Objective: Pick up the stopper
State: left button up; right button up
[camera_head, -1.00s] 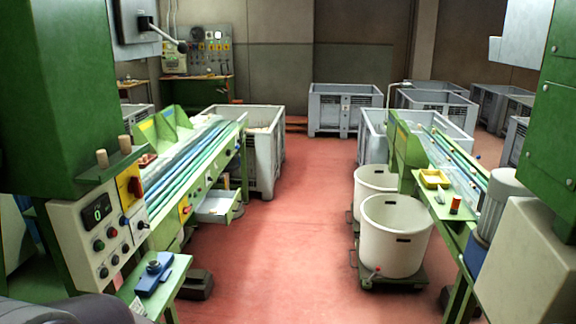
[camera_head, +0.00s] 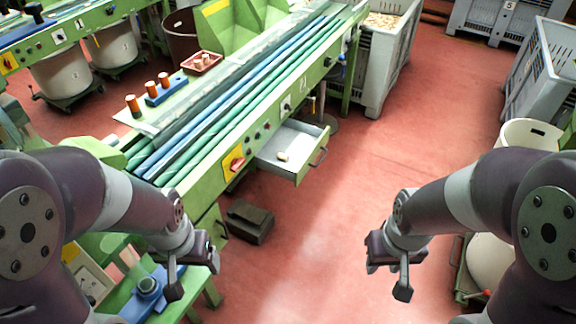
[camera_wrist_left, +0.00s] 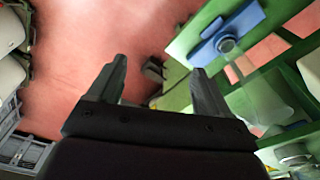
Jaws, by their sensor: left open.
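A small pale cork stopper (camera_head: 284,156) lies in the open grey drawer (camera_head: 300,170) under the long green machine. Another pale stopper (camera_head: 201,58) sits in a small red tray (camera_head: 203,67) on the machine top. My left gripper (camera_head: 192,277) is low at the left in the head view, nearer to me than the drawer and apart from both stoppers. In the left wrist view it (camera_wrist_left: 160,68) is open, with nothing between its fingers. My right gripper (camera_head: 388,278) hangs over the red floor; its finger gap is unclear.
Orange-and-dark cylinders (camera_head: 152,91) stand on the machine top near a blue block (camera_head: 166,92). A blue device (camera_head: 147,288) sits on a green stand below my left arm. A dark box (camera_head: 249,222) is on the floor.

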aim_at(283, 157)
jog(key=i+z, duration=0.2)
jog(key=i, duration=0.35)
jog(key=i+j+z, duration=0.2)
jog(key=i, duration=0.35)
jog(key=i+j+z, duration=0.2)
jog(key=i, duration=0.3)
jog(key=i+j+z, duration=0.2)
jog(key=i, duration=0.35)
